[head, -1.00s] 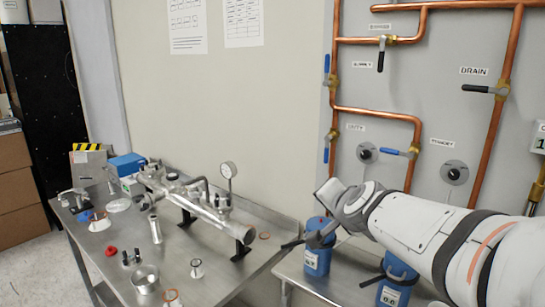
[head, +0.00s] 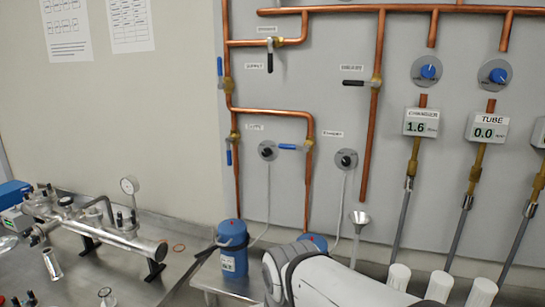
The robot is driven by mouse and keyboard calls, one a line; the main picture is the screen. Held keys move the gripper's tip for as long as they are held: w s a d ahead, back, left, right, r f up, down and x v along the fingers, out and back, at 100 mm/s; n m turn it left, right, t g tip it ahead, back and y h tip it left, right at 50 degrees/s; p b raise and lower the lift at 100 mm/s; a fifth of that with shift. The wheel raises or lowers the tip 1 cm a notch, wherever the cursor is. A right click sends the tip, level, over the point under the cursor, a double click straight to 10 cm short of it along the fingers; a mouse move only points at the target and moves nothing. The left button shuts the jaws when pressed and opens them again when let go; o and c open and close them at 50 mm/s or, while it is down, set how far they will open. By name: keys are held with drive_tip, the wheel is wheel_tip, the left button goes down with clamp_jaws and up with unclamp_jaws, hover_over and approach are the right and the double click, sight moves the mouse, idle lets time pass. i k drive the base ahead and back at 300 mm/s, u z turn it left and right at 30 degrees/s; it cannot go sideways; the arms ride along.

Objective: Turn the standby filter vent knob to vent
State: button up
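The standby knob (head: 346,160) is a small black knob on a round grey plate on the wall panel, under a label that appears to read STANDBY (head: 333,134). A thin pale line hangs from it. Which way the knob points is too small to tell. A similar knob (head: 267,151) sits to its left under another label, apparently DUTY. My white arm shows at the bottom centre, below the standby knob in the picture.
Copper pipes and valves with blue or black handles surround the knobs. A blue canister (head: 232,247) stands below left, with another (head: 315,243) partly behind my arm. A funnel (head: 359,218) is lower right. Gauges (head: 421,122) hang at right. A metal bench with glassware is at left.

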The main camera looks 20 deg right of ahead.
sight(346, 161)
drive_tip(key=z, duration=1.4)
drive_tip(key=k, duration=0.7)
drive_tip(key=z, duration=0.3)
drive_tip(key=i, duration=1.05)
